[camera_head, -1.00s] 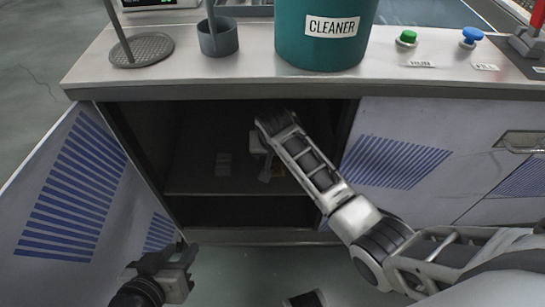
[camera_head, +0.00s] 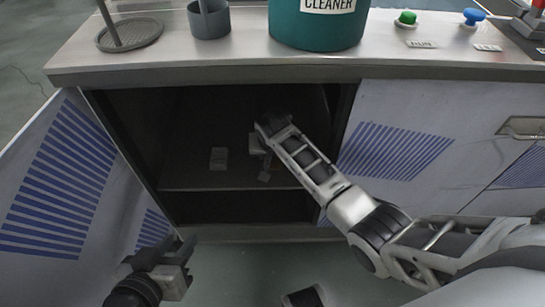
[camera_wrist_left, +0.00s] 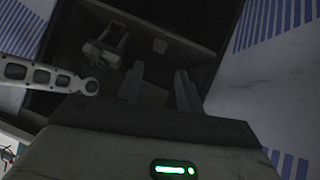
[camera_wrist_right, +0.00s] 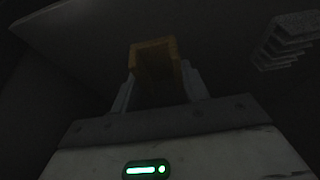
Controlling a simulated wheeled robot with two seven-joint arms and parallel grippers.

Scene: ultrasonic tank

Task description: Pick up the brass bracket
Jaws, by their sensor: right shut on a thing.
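The brass bracket (camera_wrist_right: 153,60) is a dull yellow-brown, squared piece held between the fingertips of my right gripper (camera_wrist_right: 158,85) in the right wrist view. My right gripper (camera_head: 262,158) is inside the dark open cabinet, above its shelf, in the head view. The bracket is too small and dim to make out clearly there. My left gripper (camera_head: 188,262) is outside the cabinet, low in front of the open door. Its fingers stand apart and empty in the left wrist view (camera_wrist_left: 160,88).
A pale stacked item (camera_head: 219,158) lies on the cabinet shelf (camera_head: 205,181) to the left of my right gripper; a ribbed grey stack (camera_wrist_right: 287,42) shows in the right wrist view. The cabinet door (camera_head: 50,200) stands open at left. The counter edge (camera_head: 250,72) runs above the opening.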

